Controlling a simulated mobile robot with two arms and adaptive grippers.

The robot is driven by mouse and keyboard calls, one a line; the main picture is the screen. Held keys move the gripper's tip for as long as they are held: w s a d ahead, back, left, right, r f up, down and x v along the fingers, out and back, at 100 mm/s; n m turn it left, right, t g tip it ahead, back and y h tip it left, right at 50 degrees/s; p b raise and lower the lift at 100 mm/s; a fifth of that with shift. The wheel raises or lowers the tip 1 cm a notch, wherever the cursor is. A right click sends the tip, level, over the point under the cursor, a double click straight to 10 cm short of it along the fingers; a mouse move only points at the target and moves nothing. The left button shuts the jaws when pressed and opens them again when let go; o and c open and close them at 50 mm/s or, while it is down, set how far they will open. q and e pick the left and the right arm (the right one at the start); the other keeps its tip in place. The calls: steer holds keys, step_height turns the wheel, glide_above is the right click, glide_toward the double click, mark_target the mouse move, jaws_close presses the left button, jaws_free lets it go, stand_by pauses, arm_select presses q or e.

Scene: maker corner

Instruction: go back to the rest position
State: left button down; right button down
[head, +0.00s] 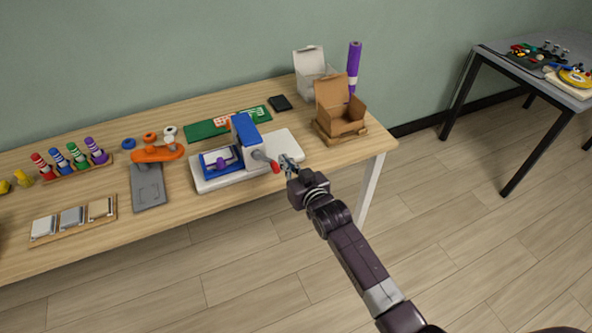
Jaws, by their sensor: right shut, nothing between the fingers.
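My right gripper (289,162) is at the front edge of the wooden workbench (270,190). It is shut and empty. Its tips are just right of the red-ended handle (275,167) of a blue and white press (247,140); I cannot tell whether they touch it. My right arm reaches in from the lower right over the floor. My left gripper is not in view.
An open cardboard box (341,121), a white box (312,82) and a purple roll (354,62) stand at the bench's right end. An orange stand (157,154), grey plate (148,190) and colored spools (78,158) are left. A second table (490,62) stands right; floor between is clear.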

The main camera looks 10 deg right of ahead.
steer(key=v, duration=0.7)
